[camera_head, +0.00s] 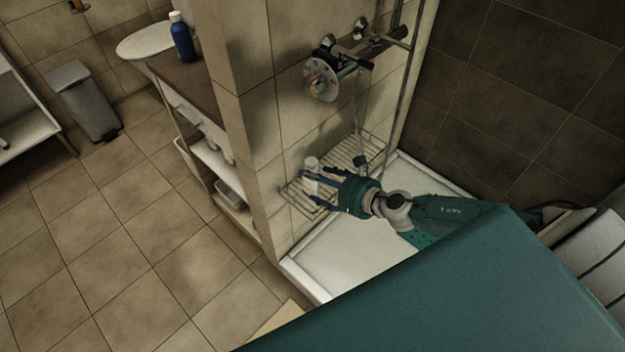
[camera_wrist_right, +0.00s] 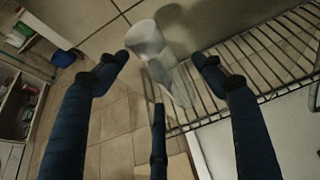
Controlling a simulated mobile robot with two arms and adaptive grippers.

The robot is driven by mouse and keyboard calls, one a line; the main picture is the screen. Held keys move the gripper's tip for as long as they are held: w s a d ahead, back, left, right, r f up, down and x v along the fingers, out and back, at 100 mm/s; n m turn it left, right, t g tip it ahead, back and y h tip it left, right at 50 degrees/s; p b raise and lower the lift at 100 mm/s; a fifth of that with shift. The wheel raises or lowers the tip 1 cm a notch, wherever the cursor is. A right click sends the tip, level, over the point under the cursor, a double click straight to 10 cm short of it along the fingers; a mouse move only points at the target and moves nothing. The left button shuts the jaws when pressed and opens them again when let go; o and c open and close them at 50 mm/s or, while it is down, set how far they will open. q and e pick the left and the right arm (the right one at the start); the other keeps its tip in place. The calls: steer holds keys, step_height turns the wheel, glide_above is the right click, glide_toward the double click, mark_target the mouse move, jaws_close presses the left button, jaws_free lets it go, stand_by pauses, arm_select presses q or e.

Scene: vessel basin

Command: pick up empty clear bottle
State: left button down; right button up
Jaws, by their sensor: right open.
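The clear bottle (camera_head: 311,176) with a white cap stands on a wire shower rack (camera_head: 357,151) in the head view. In the right wrist view the bottle (camera_wrist_right: 172,82) shows with its white cap towards the camera. My right gripper (camera_head: 318,184) is open at the bottle. In the wrist view its two side fingers (camera_wrist_right: 160,62) lie on either side of the bottle, with gaps visible, and a third finger is below. I cannot tell whether that lower finger touches the bottle. My left gripper is not in view.
The rack is against the tiled wall, below the shower mixer (camera_head: 322,78) and its vertical pipe. A white shower tray (camera_head: 330,262) lies beneath. A shelf unit with a blue bottle (camera_head: 182,38) stands left of the wall. A grey bin (camera_head: 85,100) stands farther left.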

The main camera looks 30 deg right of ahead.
steer(key=x, duration=0.3)
steer(key=shift+w+a+r, duration=0.15)
steer(key=shift+w, duration=0.1)
steer(key=shift+c, duration=1)
steer(key=c, duration=0.8)
steer(key=shift+c, duration=0.8)
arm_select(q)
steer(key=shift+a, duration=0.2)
